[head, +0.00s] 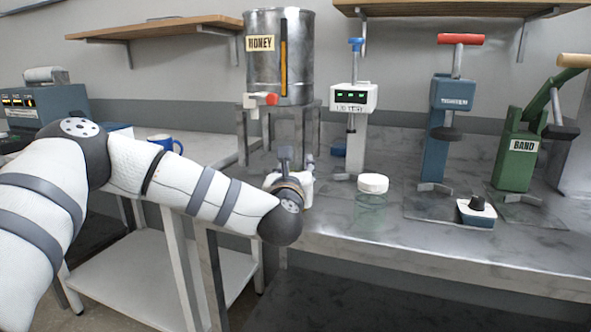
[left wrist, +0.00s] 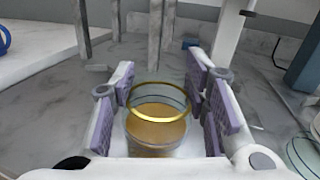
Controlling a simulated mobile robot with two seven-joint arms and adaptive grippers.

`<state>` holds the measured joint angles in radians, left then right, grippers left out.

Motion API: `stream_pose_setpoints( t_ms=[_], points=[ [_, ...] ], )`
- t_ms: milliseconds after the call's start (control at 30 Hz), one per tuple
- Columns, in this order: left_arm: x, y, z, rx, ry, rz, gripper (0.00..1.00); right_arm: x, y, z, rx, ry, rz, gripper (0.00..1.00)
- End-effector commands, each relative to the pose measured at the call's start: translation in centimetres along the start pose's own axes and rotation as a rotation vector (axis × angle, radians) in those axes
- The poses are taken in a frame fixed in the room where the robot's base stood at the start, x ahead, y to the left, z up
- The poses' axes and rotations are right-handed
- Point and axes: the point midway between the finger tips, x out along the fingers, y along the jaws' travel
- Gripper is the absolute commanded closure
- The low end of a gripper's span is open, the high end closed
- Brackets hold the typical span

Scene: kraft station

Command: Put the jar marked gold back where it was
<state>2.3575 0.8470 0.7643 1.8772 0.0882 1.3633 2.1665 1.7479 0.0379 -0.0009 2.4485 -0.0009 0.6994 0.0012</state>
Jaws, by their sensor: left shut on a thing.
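In the left wrist view, a clear, round jar (left wrist: 157,133) with a gold rim and amber contents stands between the purple pads of my left gripper (left wrist: 162,97). The gripper is shut on it. The jar is upright and its mouth shows no lid. In the head view, my left gripper (head: 289,188) is at the left front part of the steel counter, in front of the honey tank's stand. There my wrist and gripper hide most of the jar. No marking can be read on it. My right gripper is not in view.
A clear jar with a white lid (head: 372,184) stands to the right on the counter (head: 400,240). The honey tank (head: 264,72) on its stand, a white device (head: 354,98), a blue press (head: 437,140) and a green press (head: 514,160) line the back.

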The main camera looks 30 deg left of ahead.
Motion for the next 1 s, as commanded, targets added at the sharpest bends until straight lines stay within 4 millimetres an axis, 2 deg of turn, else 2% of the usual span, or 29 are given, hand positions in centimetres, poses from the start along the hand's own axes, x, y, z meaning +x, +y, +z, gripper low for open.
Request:
stream_pose_setpoints(
  t_ms=[33,67,133,533,667,900,1000],
  points=[
    [0.0,0.0,-0.3,0.001,0.001,0.000,1.00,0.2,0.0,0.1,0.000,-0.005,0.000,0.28],
    [0.0,0.1,-0.4,0.001,0.003,0.001,0.54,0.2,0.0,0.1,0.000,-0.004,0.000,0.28],
    [0.0,0.0,-0.3,0.001,0.002,0.000,0.38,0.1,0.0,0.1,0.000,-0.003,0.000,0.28],
    [-0.5,-0.1,0.3,0.000,0.000,-0.002,0.38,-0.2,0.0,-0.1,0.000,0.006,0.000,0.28],
    [-3.1,-0.1,0.3,-0.001,0.002,-0.004,0.38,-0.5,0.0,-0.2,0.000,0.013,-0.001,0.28],
    [-9.2,-0.1,0.1,0.000,0.004,-0.004,0.38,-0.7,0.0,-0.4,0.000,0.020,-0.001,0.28],
    [-10.9,-0.1,0.1,0.001,0.004,-0.002,0.38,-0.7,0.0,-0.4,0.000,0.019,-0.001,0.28]
  ],
)
